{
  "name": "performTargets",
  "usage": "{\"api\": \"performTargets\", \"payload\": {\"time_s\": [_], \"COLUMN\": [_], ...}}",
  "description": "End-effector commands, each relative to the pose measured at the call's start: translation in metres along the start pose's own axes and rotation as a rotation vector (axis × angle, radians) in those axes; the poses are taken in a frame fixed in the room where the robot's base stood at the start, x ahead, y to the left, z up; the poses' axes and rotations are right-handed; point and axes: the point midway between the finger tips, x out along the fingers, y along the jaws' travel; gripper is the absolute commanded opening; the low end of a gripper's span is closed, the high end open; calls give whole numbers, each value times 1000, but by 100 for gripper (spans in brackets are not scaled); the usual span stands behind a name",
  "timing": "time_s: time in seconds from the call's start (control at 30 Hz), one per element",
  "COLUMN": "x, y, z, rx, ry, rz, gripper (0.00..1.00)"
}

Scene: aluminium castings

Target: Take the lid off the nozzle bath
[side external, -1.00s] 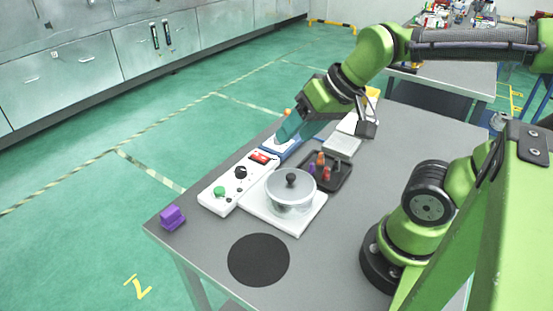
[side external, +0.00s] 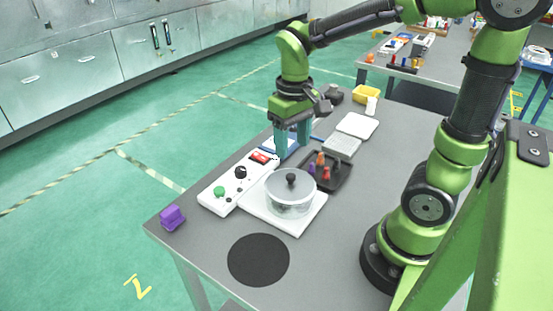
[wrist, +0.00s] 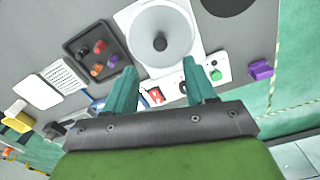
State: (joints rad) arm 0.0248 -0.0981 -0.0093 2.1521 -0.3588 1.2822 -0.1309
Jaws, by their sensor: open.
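The nozzle bath (side external: 290,208) is a round clear-sided pot on a white square base (side external: 297,228). Its pale round lid (side external: 273,182) with a black knob (side external: 291,178) sits on top. In the wrist view the lid (wrist: 176,29) and knob (wrist: 160,44) show at the top middle, beyond the fingertips. My gripper (side external: 293,150) points down behind the bath, apart from it, with its teal fingers open and empty. The fingers (wrist: 160,66) stand spread in the wrist view.
A white control box (side external: 230,190) with a green button and red switch stands left of the bath. A dark tray (side external: 342,182) with coloured nozzles lies right of it. A purple block (side external: 172,217) sits at the table's left corner. A black round mat (side external: 258,260) lies bare in front.

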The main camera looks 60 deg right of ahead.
Motion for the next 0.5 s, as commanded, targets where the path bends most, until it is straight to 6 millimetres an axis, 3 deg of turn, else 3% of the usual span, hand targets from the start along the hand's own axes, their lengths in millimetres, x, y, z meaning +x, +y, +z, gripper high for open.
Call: {"api": "performTargets", "payload": {"time_s": [0.1,0.37,0.5], "x": [22,42,62], "y": [0,0,0], "z": [1,0,0], "rx": [1,2,1], "ry": [-5,-2,-5], "rz": [1,-1,1], "gripper": [56,56,56]}}
